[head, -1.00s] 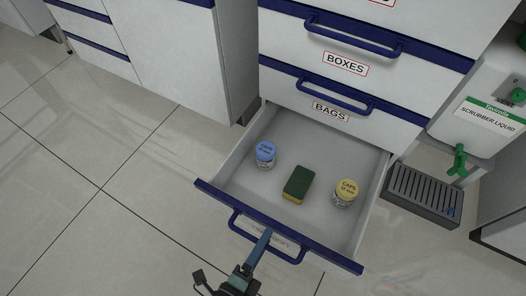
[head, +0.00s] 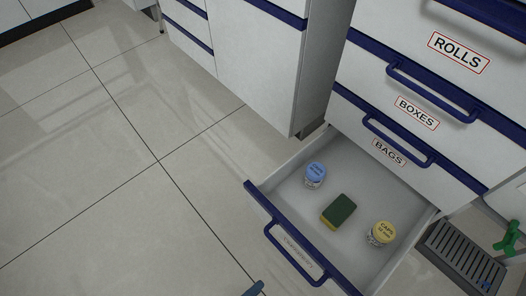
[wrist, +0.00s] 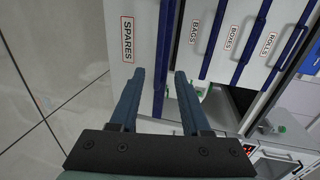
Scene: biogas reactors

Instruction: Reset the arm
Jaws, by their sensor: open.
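My gripper (wrist: 160,76) is open and empty in the wrist view, its two blue-grey fingers spread apart. In the head view only a small blue-grey tip of it (head: 255,289) shows at the bottom edge, outside the open drawer and apart from the drawer's handle (head: 292,258). The open bottom drawer (head: 285,200) shows in the head view. Its front, labelled SPARES (wrist: 128,40), shows beyond the left finger in the wrist view.
The drawer holds a blue-capped jar (head: 314,175), a green and yellow sponge (head: 338,211) and a yellow-capped jar (head: 381,233). Closed drawers BAGS (head: 388,152), BOXES (head: 416,113) and ROLLS (head: 458,53) are above. A drain grate (head: 465,258) is at right. Tiled floor (head: 120,180) at left is clear.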

